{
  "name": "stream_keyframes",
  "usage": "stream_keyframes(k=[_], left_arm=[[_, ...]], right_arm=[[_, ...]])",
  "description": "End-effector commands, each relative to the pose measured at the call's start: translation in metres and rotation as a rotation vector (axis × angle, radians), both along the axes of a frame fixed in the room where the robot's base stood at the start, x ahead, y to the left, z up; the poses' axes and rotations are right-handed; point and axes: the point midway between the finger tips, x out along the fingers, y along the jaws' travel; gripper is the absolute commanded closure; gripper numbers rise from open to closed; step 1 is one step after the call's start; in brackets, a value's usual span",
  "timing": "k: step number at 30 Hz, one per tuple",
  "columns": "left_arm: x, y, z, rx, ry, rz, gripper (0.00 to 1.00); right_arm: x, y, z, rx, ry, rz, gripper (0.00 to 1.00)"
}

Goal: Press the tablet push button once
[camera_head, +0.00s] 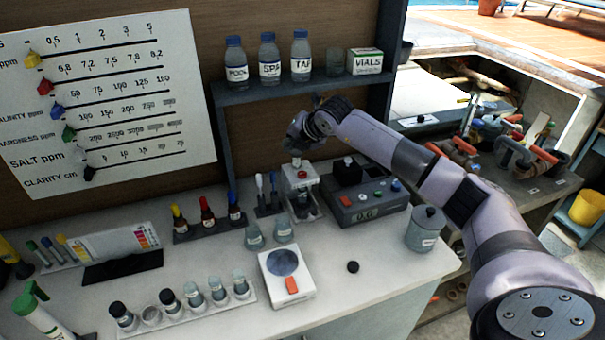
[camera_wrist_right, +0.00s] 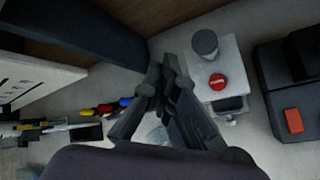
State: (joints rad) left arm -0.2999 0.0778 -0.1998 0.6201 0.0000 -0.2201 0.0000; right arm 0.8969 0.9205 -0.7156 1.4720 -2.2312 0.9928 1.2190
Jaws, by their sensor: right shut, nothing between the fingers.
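The tablet dispenser (camera_head: 303,203) is a small white stand at the back of the counter, with a round red push button (camera_head: 302,174) on it. In the right wrist view the red button (camera_wrist_right: 218,82) shows clearly on the white dispenser body (camera_wrist_right: 234,60), next to a grey cylinder. My right gripper (camera_head: 297,148) hangs above the dispenser, apart from the button. In the wrist view its dark fingers (camera_wrist_right: 168,70) are together and empty, to the left of the button. My left gripper does not show.
A grey control box (camera_head: 365,204) stands just right of the dispenser, with a lidded grey jar (camera_head: 426,228) in front. Dropper bottles (camera_head: 207,211) stand to the left. A shelf (camera_head: 290,90) with bottles is behind. A white scale (camera_head: 287,276) lies in front.

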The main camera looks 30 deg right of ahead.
Motion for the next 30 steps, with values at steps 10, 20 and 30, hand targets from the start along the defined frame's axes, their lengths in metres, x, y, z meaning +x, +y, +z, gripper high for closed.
stream_keyframes(k=[10,20,30], left_arm=[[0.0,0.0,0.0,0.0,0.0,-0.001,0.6],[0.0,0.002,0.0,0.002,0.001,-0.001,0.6],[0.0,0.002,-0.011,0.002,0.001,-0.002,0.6]], right_arm=[[-0.004,-0.05,0.012,-0.089,0.04,-0.121,1.0],[-0.005,-0.049,0.01,-0.089,0.04,-0.119,1.0],[-0.005,-0.049,-0.028,-0.089,0.042,-0.118,1.0]])
